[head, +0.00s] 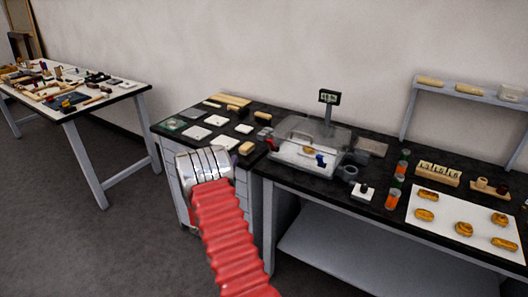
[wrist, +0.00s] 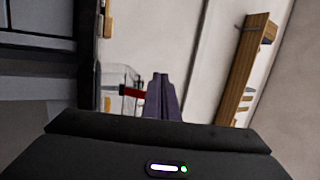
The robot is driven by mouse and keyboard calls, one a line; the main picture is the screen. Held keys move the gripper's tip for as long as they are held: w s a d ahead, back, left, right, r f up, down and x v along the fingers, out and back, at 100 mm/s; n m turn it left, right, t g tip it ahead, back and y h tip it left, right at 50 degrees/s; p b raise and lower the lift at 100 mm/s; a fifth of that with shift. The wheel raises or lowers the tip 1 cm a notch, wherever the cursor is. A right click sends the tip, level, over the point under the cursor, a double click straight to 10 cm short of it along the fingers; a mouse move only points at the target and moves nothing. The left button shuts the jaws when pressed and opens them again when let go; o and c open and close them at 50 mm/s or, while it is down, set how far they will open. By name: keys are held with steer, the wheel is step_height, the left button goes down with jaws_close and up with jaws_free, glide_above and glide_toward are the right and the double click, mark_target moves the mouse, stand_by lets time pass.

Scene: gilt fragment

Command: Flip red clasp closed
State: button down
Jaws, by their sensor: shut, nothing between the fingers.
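A clear box (head: 312,137) with a white base stands on the black bench in the head view. A small red part, likely the red clasp (head: 271,144), is at its left end, and a blue part (head: 320,160) is at its front. In the wrist view, a red piece (wrist: 133,93) shows beside the clear box (wrist: 118,78), just left of my fingers. My gripper (wrist: 160,76) has dark purple fingers, pressed together and empty. I cannot tell whether they touch the red piece.
A small display (head: 329,97) stands behind the box. White squares (head: 197,133) and a yellow block (head: 246,148) lie to its left. Orange-filled vials (head: 393,198) and a white sheet (head: 480,248) with amber pieces are to its right. A cluttered table (head: 120,92) is far left.

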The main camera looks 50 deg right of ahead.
mark_target(269, 142)
steer(key=s+f+m+g+h, duration=0.3)
steer(key=s+f+g, duration=0.1)
steer(key=s, duration=0.3)
steer(key=shift+s+d+f+m, duration=0.2)
steer(key=shift+f+m, duration=0.1)
steer(key=shift+f, duration=0.45)
steer(key=shift+d, duration=0.1)
steer(key=x, duration=1.4)
steer(key=shift+r, duration=0.1)
